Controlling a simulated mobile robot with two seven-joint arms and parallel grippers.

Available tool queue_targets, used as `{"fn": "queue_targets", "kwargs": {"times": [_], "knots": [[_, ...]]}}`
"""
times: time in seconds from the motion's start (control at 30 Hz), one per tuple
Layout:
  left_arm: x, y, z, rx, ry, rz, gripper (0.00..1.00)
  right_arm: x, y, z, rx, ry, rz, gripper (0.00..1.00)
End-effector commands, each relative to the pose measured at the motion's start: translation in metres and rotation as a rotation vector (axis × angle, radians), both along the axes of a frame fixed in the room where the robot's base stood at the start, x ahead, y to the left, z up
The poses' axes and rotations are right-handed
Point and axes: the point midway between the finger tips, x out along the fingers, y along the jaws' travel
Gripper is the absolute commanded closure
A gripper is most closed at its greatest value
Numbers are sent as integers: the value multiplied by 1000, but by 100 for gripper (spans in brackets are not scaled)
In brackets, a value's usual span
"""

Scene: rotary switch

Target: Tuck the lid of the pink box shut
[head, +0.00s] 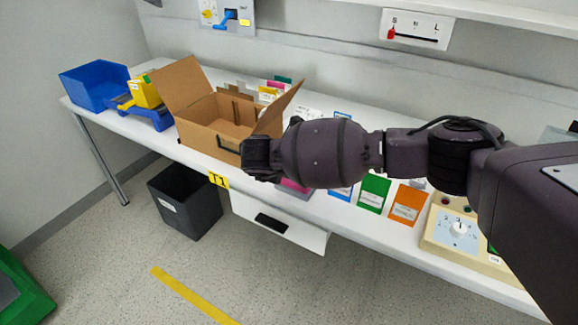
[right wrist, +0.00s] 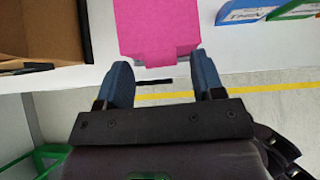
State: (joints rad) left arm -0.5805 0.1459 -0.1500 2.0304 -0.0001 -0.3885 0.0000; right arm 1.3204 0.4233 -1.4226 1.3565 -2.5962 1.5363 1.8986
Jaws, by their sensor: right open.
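The pink box (head: 295,187) is mostly hidden behind my right arm in the head view; only a small pink part shows at the table's front edge. In the right wrist view a flat pink panel with a narrower flap (right wrist: 160,32) lies just beyond the fingertips. I cannot tell how far its lid is folded. My right gripper (right wrist: 165,75) is open, with blue fingers on either side of the flap's near end and nothing clearly between them. It shows in the head view (head: 262,160) in front of the cardboard box. My left gripper is out of view.
An open cardboard box (head: 215,122) stands left of the gripper. Green (head: 374,192) and orange (head: 408,204) boxes stand to the right, beside a beige dial panel (head: 462,228). A blue bin (head: 95,86) is far left; a black bin (head: 187,203) is on the floor.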

Motion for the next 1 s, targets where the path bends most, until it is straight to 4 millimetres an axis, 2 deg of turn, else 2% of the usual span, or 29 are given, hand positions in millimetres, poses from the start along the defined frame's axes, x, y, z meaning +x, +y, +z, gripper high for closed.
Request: {"fn": "queue_targets", "kwargs": {"times": [0.3, 0.5, 1.0], "knots": [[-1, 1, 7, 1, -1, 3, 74, -35, 22, 43, 1, -3, 3, 38], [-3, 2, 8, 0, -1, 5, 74, -51, 32, 61, 1, -2, 1, 38], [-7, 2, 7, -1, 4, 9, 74, -59, 37, 68, 0, 0, 0, 38]]}}
